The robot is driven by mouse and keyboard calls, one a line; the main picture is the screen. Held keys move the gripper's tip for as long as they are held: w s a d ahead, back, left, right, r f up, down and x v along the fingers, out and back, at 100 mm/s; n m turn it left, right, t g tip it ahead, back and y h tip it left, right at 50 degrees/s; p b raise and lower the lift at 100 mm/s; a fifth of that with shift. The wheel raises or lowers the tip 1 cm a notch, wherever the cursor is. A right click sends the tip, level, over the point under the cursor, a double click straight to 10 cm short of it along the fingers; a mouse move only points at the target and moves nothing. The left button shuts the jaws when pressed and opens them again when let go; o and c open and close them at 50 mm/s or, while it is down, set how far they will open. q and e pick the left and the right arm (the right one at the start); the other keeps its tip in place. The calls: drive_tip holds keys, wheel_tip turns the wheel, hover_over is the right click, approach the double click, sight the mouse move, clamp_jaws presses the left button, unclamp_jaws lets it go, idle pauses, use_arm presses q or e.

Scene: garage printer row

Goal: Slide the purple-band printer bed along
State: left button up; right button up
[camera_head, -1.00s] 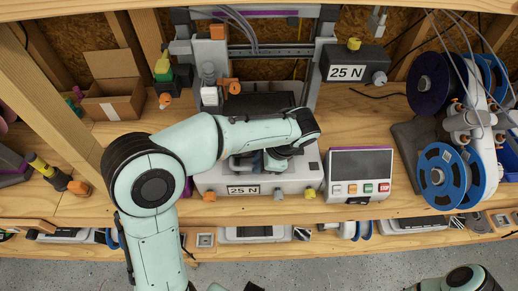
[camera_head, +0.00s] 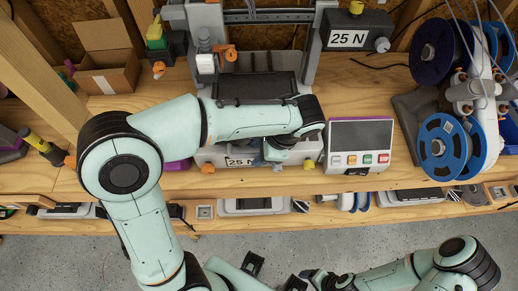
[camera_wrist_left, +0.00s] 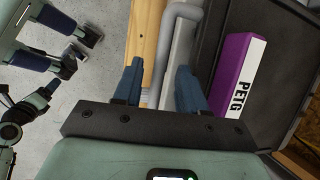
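The printer bed is a dark plate (camera_head: 255,86) on the grey printer at the back of the bench. The left wrist view shows a dark surface with a purple strip marked PETG (camera_wrist_left: 236,72), right of the fingers. My left gripper (camera_head: 275,152) is low over the printer's front, partly covered by its own wrist. In the wrist view its blue fingers (camera_wrist_left: 160,85) are apart, with a bent grey rod (camera_wrist_left: 184,35) showing beyond and between them. Contact cannot be told. My right gripper (camera_head: 275,272) is open and empty over the floor, fingers spread.
A control panel (camera_head: 359,143) stands right of the printer, then blue spools (camera_head: 441,147). A box marked 25 N (camera_head: 350,38) is behind. A cardboard box (camera_head: 105,75) stands at the left. A lower shelf (camera_head: 402,197) runs below the bench.

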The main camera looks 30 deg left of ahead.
use_arm(q)
drive_tip(key=p+v, duration=0.2)
drive_tip(key=v, duration=1.1)
drive_tip(key=shift+r+p, duration=0.2)
drive_tip(key=shift+p, duration=0.1)
use_arm(e)
drive_tip(key=w+r, duration=0.2)
drive_tip(key=r, duration=0.1)
drive_tip(key=shift+r, duration=0.1)
use_arm(q)
drive_tip(key=shift+d, duration=0.1)
